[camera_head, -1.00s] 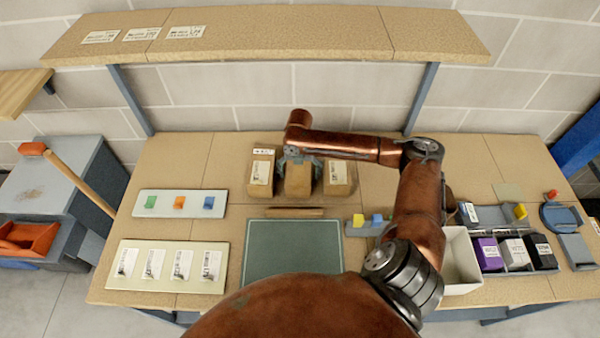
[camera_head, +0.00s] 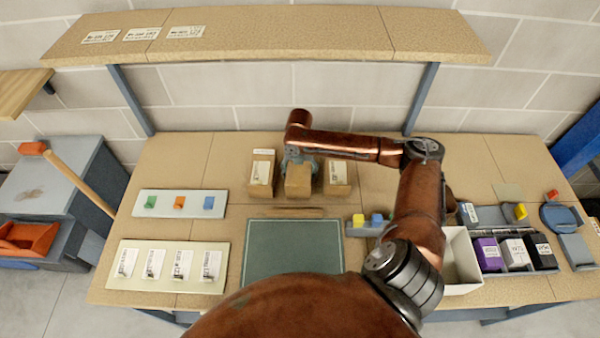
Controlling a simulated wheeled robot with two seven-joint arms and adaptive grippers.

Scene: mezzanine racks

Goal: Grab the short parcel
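Three brown cardboard parcels stand in a row at the back middle of the table: a left parcel (camera_head: 262,172) with a white label, a middle parcel (camera_head: 298,182), and a right parcel (camera_head: 337,178) with a white label. I cannot tell for sure which is the short one. My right arm reaches in from the right, and its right gripper (camera_head: 299,158) points down at the middle parcel. Its fingers look closed in against that parcel and hide its back part. Whether the parcel is off the table is unclear. My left gripper is not in view.
A thin brown strip (camera_head: 295,212) lies in front of the parcels, before a green mat (camera_head: 292,250). A white bin (camera_head: 463,262) and small boxes (camera_head: 515,252) stand at the right. Two pale boards (camera_head: 150,207) lie left. A shelf (camera_head: 270,35) overhangs the back.

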